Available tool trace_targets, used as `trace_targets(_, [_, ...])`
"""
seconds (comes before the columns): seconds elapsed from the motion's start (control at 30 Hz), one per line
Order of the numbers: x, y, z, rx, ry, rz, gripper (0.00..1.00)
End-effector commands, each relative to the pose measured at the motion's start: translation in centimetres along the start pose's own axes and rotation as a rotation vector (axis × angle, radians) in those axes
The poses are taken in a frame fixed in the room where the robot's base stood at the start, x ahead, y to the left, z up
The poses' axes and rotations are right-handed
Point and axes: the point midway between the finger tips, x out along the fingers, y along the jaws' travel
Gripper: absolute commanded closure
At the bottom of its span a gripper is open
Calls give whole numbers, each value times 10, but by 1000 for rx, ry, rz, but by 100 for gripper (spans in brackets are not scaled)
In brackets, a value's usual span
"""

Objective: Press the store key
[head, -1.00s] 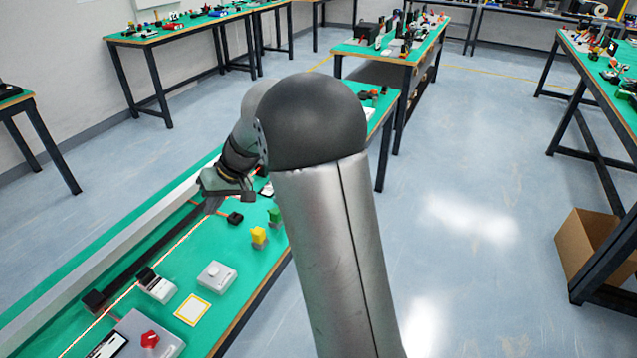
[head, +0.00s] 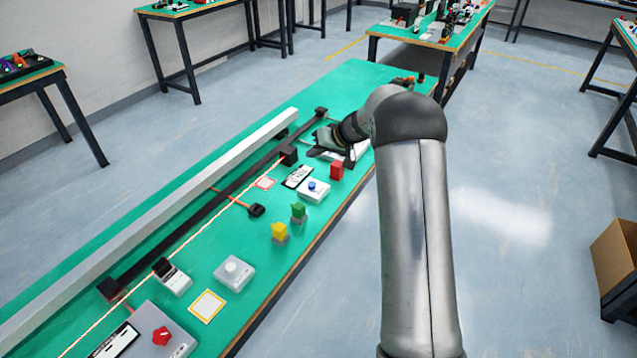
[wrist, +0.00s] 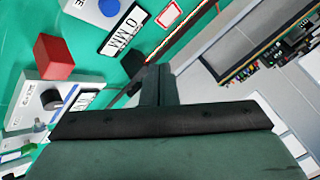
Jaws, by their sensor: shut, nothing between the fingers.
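No key that I can read as "store" shows. A white box (wrist: 30,100) with a black knob and a small dark-lettered label is in the wrist view, partly hidden by my gripper's body. A white box with a blue button (head: 314,188) stands on the green bench, and the button also shows at the top of the wrist view (wrist: 108,7). A display reading "0 MM" (wrist: 122,30) lies beside it.
A red block (head: 337,170) stands near the blue-button box. Yellow (head: 280,231) and green (head: 298,211) pieces stand nearer, with a white round-button box (head: 234,272) and a red knob (head: 161,336). A dark rail (head: 200,230) runs along the bench.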

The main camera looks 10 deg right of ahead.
Motion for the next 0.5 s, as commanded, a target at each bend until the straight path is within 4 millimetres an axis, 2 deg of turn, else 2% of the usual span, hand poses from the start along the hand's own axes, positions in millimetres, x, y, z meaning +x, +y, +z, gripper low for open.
trace_targets(0.27, [1, 1, 1, 1, -1, 0, 100])
trace_targets(0.5, [12, 8, 10, 4, -2, 0, 100])
